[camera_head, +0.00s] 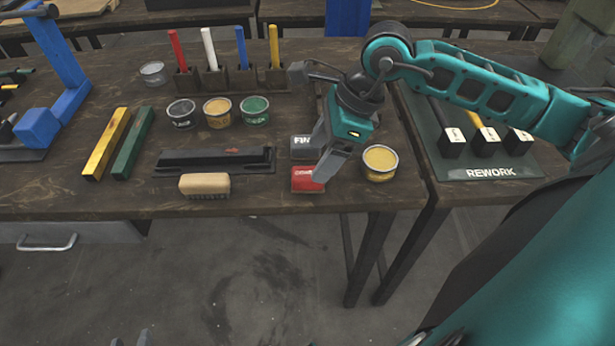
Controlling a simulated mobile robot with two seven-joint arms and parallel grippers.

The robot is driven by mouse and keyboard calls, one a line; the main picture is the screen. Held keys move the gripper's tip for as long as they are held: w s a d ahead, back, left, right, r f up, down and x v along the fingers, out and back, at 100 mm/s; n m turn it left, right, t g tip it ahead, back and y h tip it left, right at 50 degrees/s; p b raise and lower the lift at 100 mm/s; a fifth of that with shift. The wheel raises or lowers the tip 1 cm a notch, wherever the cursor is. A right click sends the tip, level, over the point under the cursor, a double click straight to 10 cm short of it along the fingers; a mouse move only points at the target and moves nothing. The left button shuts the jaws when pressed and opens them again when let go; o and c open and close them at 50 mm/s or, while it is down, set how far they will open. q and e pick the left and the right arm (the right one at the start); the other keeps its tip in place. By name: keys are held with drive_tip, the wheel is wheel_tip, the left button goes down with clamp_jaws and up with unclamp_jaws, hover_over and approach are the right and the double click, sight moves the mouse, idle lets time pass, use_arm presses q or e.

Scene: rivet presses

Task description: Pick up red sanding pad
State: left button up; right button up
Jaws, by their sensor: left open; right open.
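The red sanding pad (304,181) lies near the front edge of the dark wooden bench, with pale lettering on its top. My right gripper (322,170) points down at it from above, open, and its finger covers the pad's right part. I cannot tell whether the finger touches the pad. A grey pad (303,145) with white lettering lies just behind the red one, partly hidden by the same gripper. My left gripper (131,340) shows only as grey fingertips at the bottom edge, open and empty, well away from the bench.
An open tin of yellow paste (380,162) stands close right of my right gripper. A wooden brush (204,185) and a black sanding block (215,160) on a tray lie left of the pads. Several tins stand behind. A rework mat (490,172) lies right.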

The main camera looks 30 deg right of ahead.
sight(308, 173)
drive_tip(key=x, duration=0.4)
drive_tip(key=shift+s+a, duration=0.15)
drive_tip(key=shift+a, duration=0.3)
drive_tip(key=shift+a+f, duration=0.15)
drive_tip(key=shift+f, duration=0.4)
drive_tip(key=shift+c, duration=0.4)
drive_tip(key=c, duration=1)
drive_tip(key=shift+c, duration=0.2)
drive_tip(key=shift+r, duration=0.1)
wheel_tip(308, 173, up, 20)
drive_tip(key=p, duration=0.2)
drive_tip(key=shift+p, duration=0.4)
